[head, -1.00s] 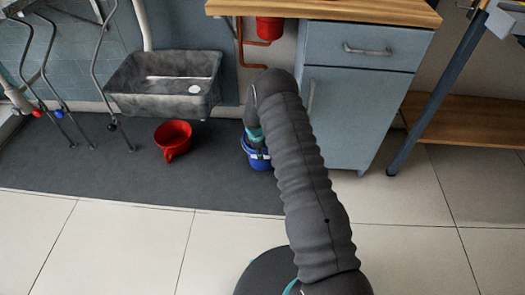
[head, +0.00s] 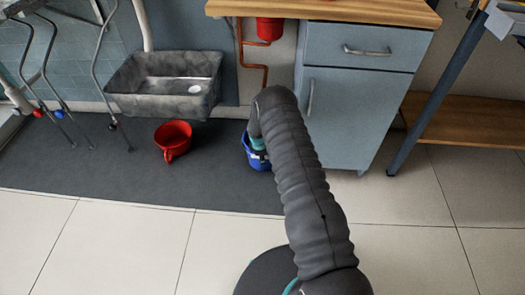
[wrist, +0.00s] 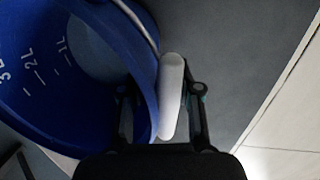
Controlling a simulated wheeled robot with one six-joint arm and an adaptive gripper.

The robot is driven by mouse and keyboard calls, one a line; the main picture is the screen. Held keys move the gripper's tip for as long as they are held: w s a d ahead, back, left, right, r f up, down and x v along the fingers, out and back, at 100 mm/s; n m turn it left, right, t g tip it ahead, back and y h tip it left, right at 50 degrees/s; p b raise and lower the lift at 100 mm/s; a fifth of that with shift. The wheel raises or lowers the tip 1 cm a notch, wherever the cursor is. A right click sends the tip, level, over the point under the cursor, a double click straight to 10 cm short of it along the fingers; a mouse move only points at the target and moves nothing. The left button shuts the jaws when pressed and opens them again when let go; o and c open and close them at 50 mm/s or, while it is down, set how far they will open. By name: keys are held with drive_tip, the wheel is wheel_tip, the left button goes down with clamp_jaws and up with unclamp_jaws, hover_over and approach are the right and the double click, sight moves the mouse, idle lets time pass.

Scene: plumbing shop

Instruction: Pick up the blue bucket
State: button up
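The blue bucket (head: 258,160) stands on the dark mat, left of the grey-blue cabinet, and is partly hidden by my arm in the head view. In the wrist view, the blue bucket (wrist: 85,75) fills the left side, with white litre marks on its inner wall. Its white handle grip (wrist: 170,95) lies along the outside of the rim. My gripper (wrist: 162,92) straddles the rim and handle grip, one finger inside the bucket and one outside. Its fingers look apart, with a gap between the handle grip and the outer finger.
The cabinet (head: 345,115) is close on the right.

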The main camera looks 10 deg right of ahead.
drive_tip(key=shift+w, duration=0.1)
clamp_jaws()
drive_tip(key=shift+w+r, duration=0.1)
drive_tip(key=shift+r, duration=0.1)
